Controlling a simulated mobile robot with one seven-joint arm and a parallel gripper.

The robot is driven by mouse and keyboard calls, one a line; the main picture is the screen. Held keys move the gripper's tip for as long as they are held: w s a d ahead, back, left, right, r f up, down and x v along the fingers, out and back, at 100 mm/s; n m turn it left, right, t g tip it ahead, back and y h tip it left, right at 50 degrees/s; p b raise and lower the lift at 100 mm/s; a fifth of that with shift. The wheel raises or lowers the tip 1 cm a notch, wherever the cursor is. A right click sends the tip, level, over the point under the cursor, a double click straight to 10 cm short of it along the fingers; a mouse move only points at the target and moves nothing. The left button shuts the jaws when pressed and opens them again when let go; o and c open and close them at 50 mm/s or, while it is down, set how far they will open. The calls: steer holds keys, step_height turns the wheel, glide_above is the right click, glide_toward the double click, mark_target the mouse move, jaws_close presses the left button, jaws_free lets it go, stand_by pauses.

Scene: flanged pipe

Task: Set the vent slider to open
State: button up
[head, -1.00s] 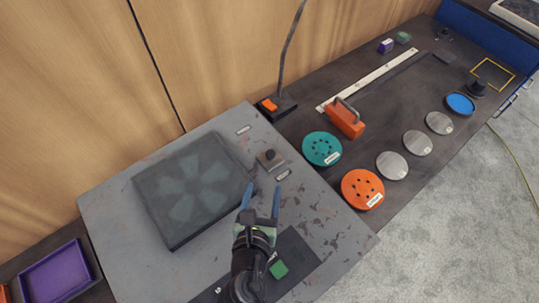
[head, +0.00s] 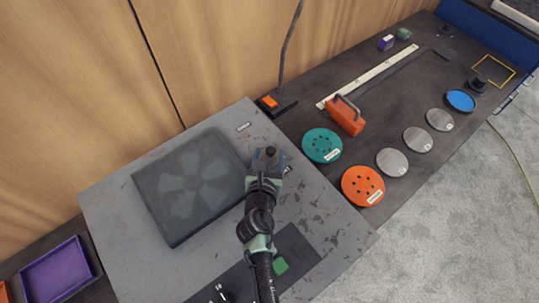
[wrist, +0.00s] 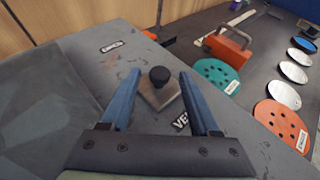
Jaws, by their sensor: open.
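The vent slider is a small metal plate with a black knob (head: 271,152) on the grey bench top (head: 300,215), to the right of the dark fan box (head: 190,187). In the wrist view the knob (wrist: 159,76) stands on its plate (wrist: 160,97). My gripper (head: 268,163) is open, with its blue fingers on either side of the plate. In the wrist view my gripper (wrist: 157,85) has the knob between and slightly beyond its fingertips, apart from both.
A teal disc (head: 322,147), an orange disc (head: 363,187) and an orange block with a handle (head: 345,116) lie to the right. A lamp base (head: 277,104) stands behind.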

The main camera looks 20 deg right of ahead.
jaws_close()
stand_by(0.3)
stand_by(1.1)
